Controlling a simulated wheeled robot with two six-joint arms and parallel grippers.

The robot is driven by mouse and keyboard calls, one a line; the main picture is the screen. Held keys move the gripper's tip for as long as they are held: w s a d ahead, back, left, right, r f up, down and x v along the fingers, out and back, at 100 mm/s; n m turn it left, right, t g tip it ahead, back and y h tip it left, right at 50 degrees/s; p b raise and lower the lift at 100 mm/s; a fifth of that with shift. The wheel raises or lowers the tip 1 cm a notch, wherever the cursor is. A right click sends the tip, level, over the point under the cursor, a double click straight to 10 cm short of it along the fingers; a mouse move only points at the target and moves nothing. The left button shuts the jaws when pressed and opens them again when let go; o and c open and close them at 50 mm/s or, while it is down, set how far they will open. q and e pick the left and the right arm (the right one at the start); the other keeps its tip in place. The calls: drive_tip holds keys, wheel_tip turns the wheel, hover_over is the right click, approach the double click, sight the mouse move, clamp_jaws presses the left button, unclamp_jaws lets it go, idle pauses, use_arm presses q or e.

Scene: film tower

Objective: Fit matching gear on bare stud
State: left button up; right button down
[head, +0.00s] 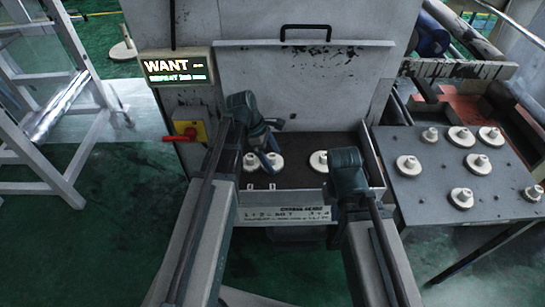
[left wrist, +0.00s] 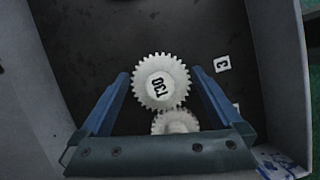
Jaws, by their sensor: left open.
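In the left wrist view a white toothed gear (left wrist: 161,81) with a dark-printed label, upside down and hard to read, lies between the spread fingers of my left gripper (left wrist: 160,85). A second white gear (left wrist: 175,122) is partly hidden behind the gripper's crossbar. In the head view my left gripper (head: 268,160) is low over the left side of the shallow bay, beside two pale gears (head: 250,161). Another pale gear (head: 318,160) is to their right. My right gripper (head: 348,172) is at the bay's right front; its fingertips are hidden. I cannot make out a bare stud.
A lit sign (head: 178,68) reads WANT and REPEAT. The bay's front rim (head: 285,213) carries small printed text. A grey side table (head: 425,195) at right holds several pale gears. A red-handled switch (head: 187,131) is left of the bay. A number tag (left wrist: 222,63) lies right of the gear.

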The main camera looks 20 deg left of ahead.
use_arm(q)
drive_tip(key=p+v, duration=1.2)
drive_tip(key=v, duration=0.1)
drive_tip(key=shift+a+r+p, duration=0.2)
drive_tip(key=shift+r+p, duration=0.1)
drive_tip(key=shift+r, duration=0.05)
drive_tip(key=s+d+f+m+y, duration=0.1)
drive_tip(key=s+d+m+y, duration=0.4)
drive_tip(key=s+d+m, duration=0.9)
drive_tip(key=d+m, duration=0.1)
drive_tip(key=m, duration=0.7)
drive_tip(key=shift+d+f+m+g+y, duration=0.3)
drive_tip(key=shift+y, duration=0.1)
